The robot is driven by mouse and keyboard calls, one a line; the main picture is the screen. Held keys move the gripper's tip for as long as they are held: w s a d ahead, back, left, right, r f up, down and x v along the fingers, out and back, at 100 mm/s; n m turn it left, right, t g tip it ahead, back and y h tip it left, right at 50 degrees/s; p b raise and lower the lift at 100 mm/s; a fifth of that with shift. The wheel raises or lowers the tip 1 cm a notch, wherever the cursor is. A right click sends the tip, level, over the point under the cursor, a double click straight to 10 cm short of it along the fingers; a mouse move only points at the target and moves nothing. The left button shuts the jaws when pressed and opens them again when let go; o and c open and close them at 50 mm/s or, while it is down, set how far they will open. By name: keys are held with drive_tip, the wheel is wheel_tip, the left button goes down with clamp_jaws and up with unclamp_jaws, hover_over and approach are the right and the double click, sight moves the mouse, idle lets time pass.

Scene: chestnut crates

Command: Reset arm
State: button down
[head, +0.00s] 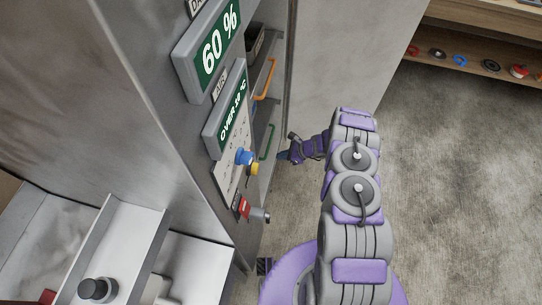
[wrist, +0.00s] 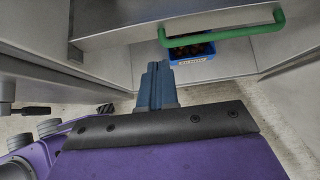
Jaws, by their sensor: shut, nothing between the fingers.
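My gripper (head: 284,155) is at the end of my bent purple and grey arm, in front of the grey cabinet in the head view. In the wrist view my gripper's blue-grey fingers (wrist: 156,66) are together with nothing between them. They point toward a blue crate (wrist: 192,52) of dark brown round things in a metal compartment. A green handle (wrist: 236,36) runs across above the crate, to the right of the fingertips. The green handle also shows in the head view (head: 268,142), just left of my gripper. I see no contact with it.
The cabinet front carries a green "60 %" display (head: 214,48), a second display (head: 233,110), a blue knob (head: 244,157), a yellow knob (head: 253,169) and a red switch (head: 242,207). An orange handle (head: 266,80) is above the green one. Open floor (head: 455,190) lies right.

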drive_tip(key=v, duration=0.4)
drive_tip(key=shift+r+p, duration=0.1)
drive_tip(key=shift+p, duration=0.25)
